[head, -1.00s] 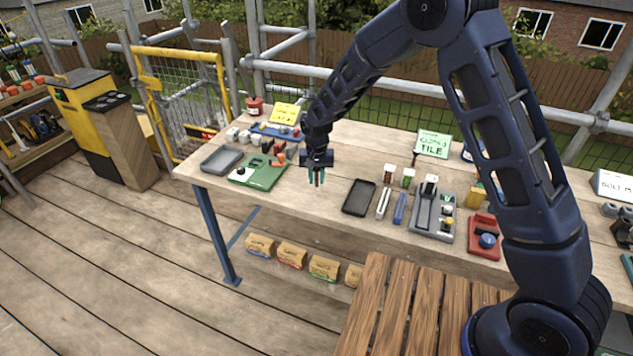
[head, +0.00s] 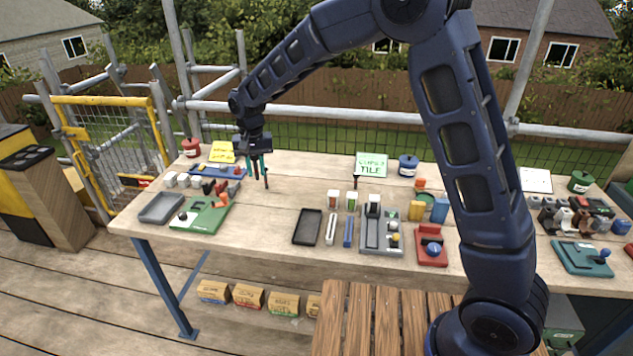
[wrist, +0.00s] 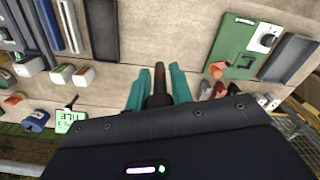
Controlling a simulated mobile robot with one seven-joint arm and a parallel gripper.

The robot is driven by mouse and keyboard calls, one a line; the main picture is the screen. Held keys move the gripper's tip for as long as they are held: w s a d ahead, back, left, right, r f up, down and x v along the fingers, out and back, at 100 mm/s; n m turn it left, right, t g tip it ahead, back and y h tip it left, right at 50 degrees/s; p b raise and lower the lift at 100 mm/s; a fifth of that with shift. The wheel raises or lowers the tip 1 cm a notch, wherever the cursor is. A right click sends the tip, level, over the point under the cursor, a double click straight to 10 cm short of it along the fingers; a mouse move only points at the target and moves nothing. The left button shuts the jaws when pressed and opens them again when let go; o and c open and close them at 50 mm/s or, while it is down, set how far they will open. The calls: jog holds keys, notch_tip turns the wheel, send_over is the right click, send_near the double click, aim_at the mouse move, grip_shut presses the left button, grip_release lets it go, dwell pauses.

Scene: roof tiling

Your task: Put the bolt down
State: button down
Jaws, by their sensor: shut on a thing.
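My gripper (head: 259,178) is over the worktop, right of the blue rack and green fixture. Its teal fingers (wrist: 158,92) are shut on the bolt (wrist: 159,78), a dark shaft with a reddish mark, seen between them in the wrist view. In the head view the bolt (head: 266,182) is only a thin dark sliver pointing down. The bolt looks held above the bare wood, but its gap to the surface is unclear.
The green fixture (head: 187,220) and grey tray (head: 160,207) are at left, the blue rack (head: 205,170) behind them. A black tray (head: 307,227) and grey caddy (head: 381,238) lie to the right. Bare worktop (head: 268,215) lies between the green fixture and black tray.

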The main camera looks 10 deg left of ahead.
jog(key=w+d+m, duration=0.4)
jog(key=w+d, duration=1.4)
jog(key=w+d+m, duration=0.2)
jog(key=w+d, duration=0.3)
jog(key=d, duration=0.6)
jog(key=w+d+m, duration=0.2)
jog(key=w+d, duration=0.3)
jog(key=d, duration=0.6)
notch_tip(320, 180, down, 20)
jog(key=shift+r, duration=0.15)
jog(key=c, duration=1.7)
grip_release()
jog(key=o, duration=0.5)
jog(key=shift+c, duration=0.2)
